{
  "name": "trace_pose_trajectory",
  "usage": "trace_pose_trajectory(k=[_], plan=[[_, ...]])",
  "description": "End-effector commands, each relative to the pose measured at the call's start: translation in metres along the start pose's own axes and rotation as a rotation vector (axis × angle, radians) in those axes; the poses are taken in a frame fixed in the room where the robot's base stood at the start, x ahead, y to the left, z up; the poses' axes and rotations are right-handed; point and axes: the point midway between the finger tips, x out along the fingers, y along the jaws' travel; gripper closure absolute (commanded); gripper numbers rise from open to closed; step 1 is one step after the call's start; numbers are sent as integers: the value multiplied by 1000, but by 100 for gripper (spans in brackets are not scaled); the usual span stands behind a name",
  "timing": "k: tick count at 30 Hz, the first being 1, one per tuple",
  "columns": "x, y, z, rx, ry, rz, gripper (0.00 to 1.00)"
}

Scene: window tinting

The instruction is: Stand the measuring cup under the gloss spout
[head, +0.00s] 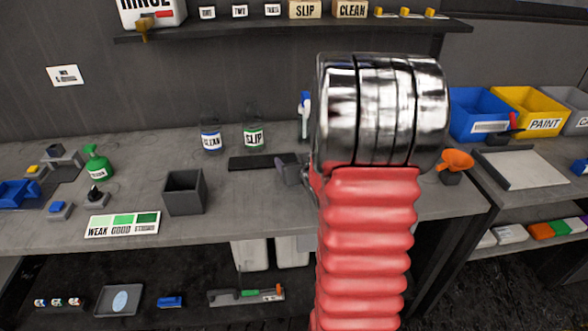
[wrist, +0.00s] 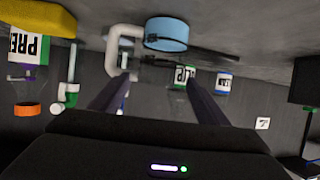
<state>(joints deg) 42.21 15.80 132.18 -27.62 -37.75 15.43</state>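My gripper (wrist: 158,86) shows in the wrist view, which is upside down, with two dark fingers spread apart. Beyond the fingertips are a white C-shaped handle (wrist: 112,50) and a light blue round piece (wrist: 166,34) by the bench surface. These may belong to a clear measuring cup, but I cannot tell for sure. I see no closing of the fingers on anything. In the head view my red arm and chrome wrist hide the gripper and the bench behind them. No spout labelled gloss is readable in either view.
A RINSE tank (head: 152,12) with a tap sits on the shelf (head: 290,30). CLEAN (head: 211,140) and SLIP (head: 253,137) bottles stand at the back of the bench. Bins (head: 478,112) are right.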

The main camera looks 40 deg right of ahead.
Motion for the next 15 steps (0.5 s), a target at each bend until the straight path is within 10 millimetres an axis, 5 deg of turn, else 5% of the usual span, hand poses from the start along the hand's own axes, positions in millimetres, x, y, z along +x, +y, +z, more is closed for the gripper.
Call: trace_pose_trajectory(k=[15], plan=[[0,-1,0,-1,0,-1,68]])
